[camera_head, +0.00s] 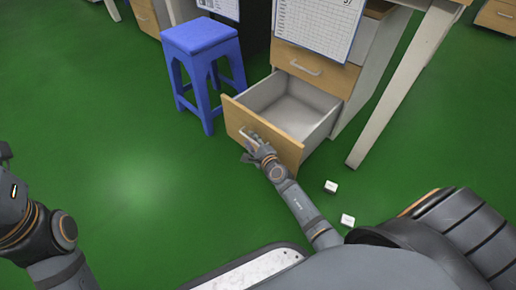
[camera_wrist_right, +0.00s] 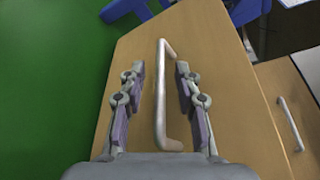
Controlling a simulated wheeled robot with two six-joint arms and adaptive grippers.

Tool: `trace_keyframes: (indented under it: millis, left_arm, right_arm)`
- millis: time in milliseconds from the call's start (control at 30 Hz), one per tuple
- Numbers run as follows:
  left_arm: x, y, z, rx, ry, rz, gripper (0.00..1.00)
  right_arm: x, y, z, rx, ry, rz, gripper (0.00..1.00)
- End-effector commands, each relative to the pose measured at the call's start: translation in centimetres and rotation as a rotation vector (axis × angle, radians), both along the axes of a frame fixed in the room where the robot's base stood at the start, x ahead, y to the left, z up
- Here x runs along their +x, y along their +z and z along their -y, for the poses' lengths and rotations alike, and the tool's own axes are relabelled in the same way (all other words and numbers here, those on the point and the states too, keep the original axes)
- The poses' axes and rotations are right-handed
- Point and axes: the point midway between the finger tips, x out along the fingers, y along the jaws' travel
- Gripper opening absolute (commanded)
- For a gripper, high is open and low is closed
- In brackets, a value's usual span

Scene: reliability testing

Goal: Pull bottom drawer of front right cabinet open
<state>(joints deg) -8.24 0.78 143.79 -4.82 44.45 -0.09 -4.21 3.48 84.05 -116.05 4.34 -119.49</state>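The bottom drawer (camera_head: 238,118) of the cabinet (camera_head: 365,75) stands pulled out, and its grey inside shows empty. Its wooden front carries a pale bar handle (camera_wrist_right: 162,95). My right gripper (camera_head: 252,143) is at this handle. In the right wrist view, the fingers of the right gripper (camera_wrist_right: 158,88) are apart, one on each side of the bar, with gaps between fingers and bar. The drawer above (camera_head: 312,72) is closed, with its own handle.
A blue stool (camera_head: 203,55) stands just left of the open drawer. A slanted table leg (camera_head: 400,90) is right of the cabinet. Two small white blocks (camera_head: 331,186) (camera_head: 347,220) lie on the green floor right of my right arm. The floor on the left is clear.

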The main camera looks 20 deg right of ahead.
Motion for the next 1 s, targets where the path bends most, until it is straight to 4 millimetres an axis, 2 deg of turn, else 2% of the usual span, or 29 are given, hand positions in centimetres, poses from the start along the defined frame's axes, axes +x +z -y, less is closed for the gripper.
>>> trace_keyframes:
  millis: [300, 500, 633, 1000]
  left_arm:
    - [0.0, 0.0, 0.0, 0.000, 0.000, 0.000, 0.40]
    - [0.0, 0.0, 0.0, 0.000, 0.000, 0.000, 0.40]
    - [0.0, 0.0, 0.0, 0.000, 0.000, 0.000, 0.40]
    - [0.0, 0.0, 0.0, 0.000, 0.001, 0.000, 0.40]
  right_arm:
    - [-7.0, 1.3, 0.4, -0.004, 0.001, -0.003, 0.33]
    - [-10.0, 2.1, 0.6, -0.001, -0.001, -0.002, 0.33]
    - [-10.6, 2.3, 0.7, 0.000, -0.001, -0.001, 0.33]
    - [-10.6, 2.3, 0.7, 0.000, -0.001, -0.001, 0.33]
